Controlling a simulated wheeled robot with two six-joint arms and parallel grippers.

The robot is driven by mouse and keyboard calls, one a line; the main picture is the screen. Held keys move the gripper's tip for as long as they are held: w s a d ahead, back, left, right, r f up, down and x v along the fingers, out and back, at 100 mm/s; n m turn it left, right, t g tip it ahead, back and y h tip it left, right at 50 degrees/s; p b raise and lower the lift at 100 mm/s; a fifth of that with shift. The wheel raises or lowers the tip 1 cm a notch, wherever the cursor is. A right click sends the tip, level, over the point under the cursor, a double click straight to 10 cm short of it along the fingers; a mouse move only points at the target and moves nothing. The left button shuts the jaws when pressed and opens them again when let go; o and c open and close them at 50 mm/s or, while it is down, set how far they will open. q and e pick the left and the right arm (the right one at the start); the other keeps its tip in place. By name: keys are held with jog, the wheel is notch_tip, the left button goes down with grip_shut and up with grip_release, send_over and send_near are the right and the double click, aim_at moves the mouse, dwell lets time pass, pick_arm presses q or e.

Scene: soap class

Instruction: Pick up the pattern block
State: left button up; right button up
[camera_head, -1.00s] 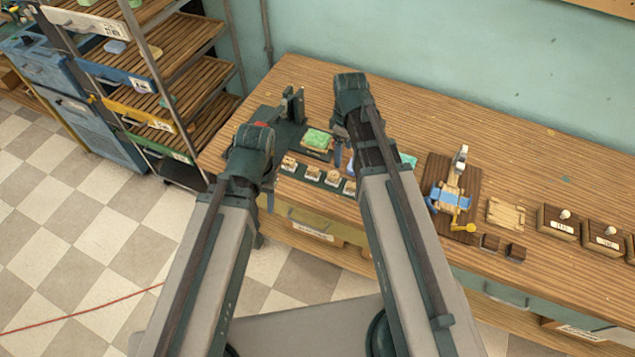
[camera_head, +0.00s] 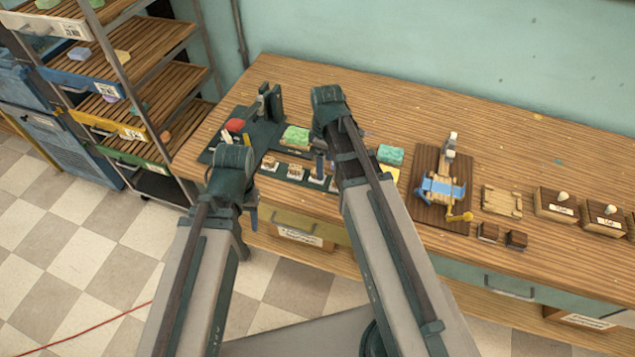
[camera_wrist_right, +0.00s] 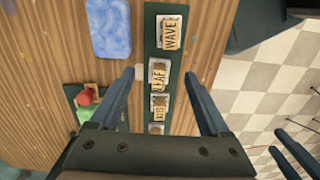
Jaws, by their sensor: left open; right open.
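Several small pattern blocks with lettered labels stand in a row on a dark green strip at the table's front edge; in the head view one (camera_head: 269,162) is at the row's left end. In the right wrist view the WAVE block (camera_wrist_right: 170,33) is farthest up, the LEAF block (camera_wrist_right: 159,74) is below it, and others lie lower, partly hidden by the gripper body. My right gripper (camera_wrist_right: 160,75) is open and empty, its fingers on either side of the strip near LEAF. My left gripper (camera_head: 250,200) is open and empty near the table's front edge, left of the row.
A green soap (camera_head: 295,137) sits behind the row, with a red object (camera_head: 235,125) to its left. A blue soap (camera_wrist_right: 110,28) lies beside the strip. A press with a blue part (camera_head: 440,187) stands right. A shelf rack (camera_head: 130,85) is left.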

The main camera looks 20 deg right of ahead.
jog(key=shift+f, duration=0.25)
jog(key=f+b, duration=0.5)
jog(key=shift+w+a, duration=0.15)
jog(key=shift+a, duration=0.1)
grip_shut()
